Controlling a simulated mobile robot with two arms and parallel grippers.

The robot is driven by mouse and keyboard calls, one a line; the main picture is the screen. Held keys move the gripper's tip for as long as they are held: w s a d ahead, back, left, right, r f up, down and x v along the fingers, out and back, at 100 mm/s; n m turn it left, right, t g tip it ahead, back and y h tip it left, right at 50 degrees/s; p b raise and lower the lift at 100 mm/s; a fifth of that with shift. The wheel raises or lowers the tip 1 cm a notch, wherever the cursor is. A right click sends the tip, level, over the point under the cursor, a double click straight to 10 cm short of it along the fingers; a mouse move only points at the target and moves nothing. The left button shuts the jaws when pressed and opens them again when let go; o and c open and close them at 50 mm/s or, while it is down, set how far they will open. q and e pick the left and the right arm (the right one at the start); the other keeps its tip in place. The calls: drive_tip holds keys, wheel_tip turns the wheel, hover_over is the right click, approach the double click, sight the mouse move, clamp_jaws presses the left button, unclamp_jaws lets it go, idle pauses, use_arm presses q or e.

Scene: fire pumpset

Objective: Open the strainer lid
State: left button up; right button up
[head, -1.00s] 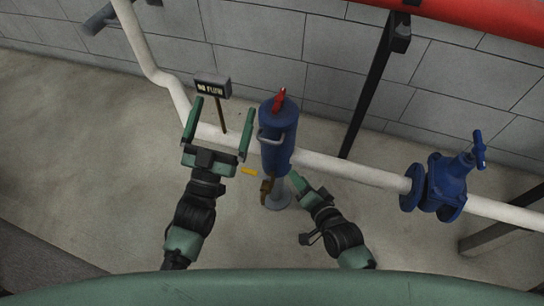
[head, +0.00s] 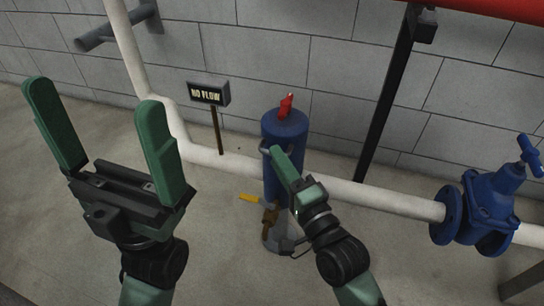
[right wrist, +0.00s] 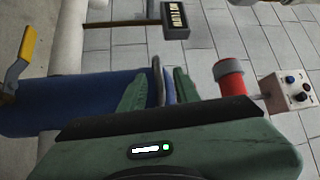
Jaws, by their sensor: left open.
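The blue strainer (head: 283,135) stands upright on the white pipe, with a red piece (head: 287,104) on top of its lid. A grey curved handle (head: 264,146) sticks out near the top; it also shows in the right wrist view (right wrist: 157,76). My right gripper (head: 277,153) is at this handle. In the right wrist view its fingers (right wrist: 162,78) are apart, with the handle between them; I cannot tell whether they touch it. The lid looks seated on the body. My left gripper (head: 97,95) is wide open and empty, raised to the left of the strainer.
A "NO FLOW" sign (head: 208,95) stands behind, left of the strainer. A yellow valve lever (head: 250,198) sits low beside the strainer. The white pipe (head: 390,203) leads right to a blue valve (head: 482,208). A black post (head: 388,100) stands against the block wall.

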sight(282, 131)
drive_tip(key=shift+b+x, duration=0.35)
drive_tip(key=shift+x, duration=1.15)
drive_tip(key=c, duration=0.7)
drive_tip(key=shift+r, duration=0.25)
